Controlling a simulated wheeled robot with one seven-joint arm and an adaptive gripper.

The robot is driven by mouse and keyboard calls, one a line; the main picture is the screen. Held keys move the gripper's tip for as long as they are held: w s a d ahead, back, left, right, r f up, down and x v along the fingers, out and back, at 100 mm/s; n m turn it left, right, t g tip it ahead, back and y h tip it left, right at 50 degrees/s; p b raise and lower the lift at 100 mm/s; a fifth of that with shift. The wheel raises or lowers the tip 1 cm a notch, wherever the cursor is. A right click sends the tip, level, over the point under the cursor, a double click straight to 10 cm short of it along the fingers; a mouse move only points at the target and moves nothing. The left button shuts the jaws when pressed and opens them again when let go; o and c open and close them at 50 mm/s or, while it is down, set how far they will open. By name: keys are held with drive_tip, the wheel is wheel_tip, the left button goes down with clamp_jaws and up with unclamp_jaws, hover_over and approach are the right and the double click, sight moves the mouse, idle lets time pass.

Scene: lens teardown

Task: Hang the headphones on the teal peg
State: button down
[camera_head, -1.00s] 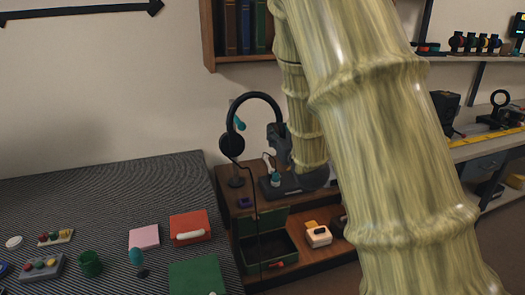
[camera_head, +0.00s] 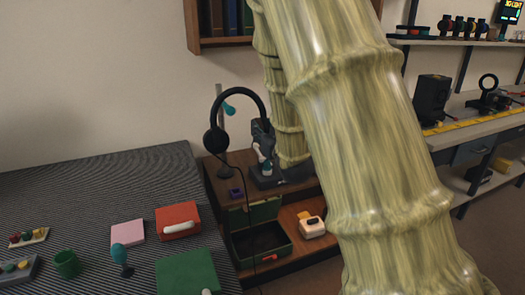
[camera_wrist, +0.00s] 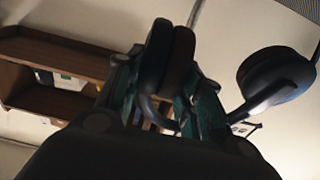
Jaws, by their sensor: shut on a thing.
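The black headphones (camera_head: 238,92) are held upright, band on top, above the wooden shelf unit. My gripper (camera_head: 262,135) is shut on their right ear cup, which also shows between my fingers in the wrist view (camera_wrist: 165,60). The other ear cup (camera_head: 215,141) hangs free at the left, and shows at the right in the wrist view (camera_wrist: 275,75). The teal peg (camera_head: 229,108) sticks out near the top of a thin grey post (camera_head: 220,95). In the head view it appears inside the band's arch, below the band's top. Whether it touches the band, I cannot tell.
A wall bookcase (camera_head: 235,42) hangs above. A dark striped table (camera_head: 80,190) with several small things is at left.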

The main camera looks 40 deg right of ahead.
wheel_tip(320, 180, down, 4)
drive_tip(key=b, duration=0.3)
drive_tip(key=shift+w+f, duration=0.1)
drive_tip(key=shift+f, duration=0.1)
drive_tip(key=shift+w, duration=0.15)
drive_tip(key=f+b+x, duration=0.1)
drive_tip(key=f+x, duration=0.1)
drive_tip(key=x, duration=0.9)
drive_tip(key=shift+w+f, duration=0.3)
drive_tip(key=shift+f, duration=0.1)
idle(1.1)
drive_tip(key=shift+b, duration=0.3)
idle(0.3)
drive_tip(key=c, duration=0.9)
unclamp_jaws()
drive_tip(key=shift+o, duration=0.2)
drive_tip(key=shift+s+a+f, duration=0.1)
drive_tip(key=v, duration=1.1)
drive_tip(key=shift+s, duration=0.35)
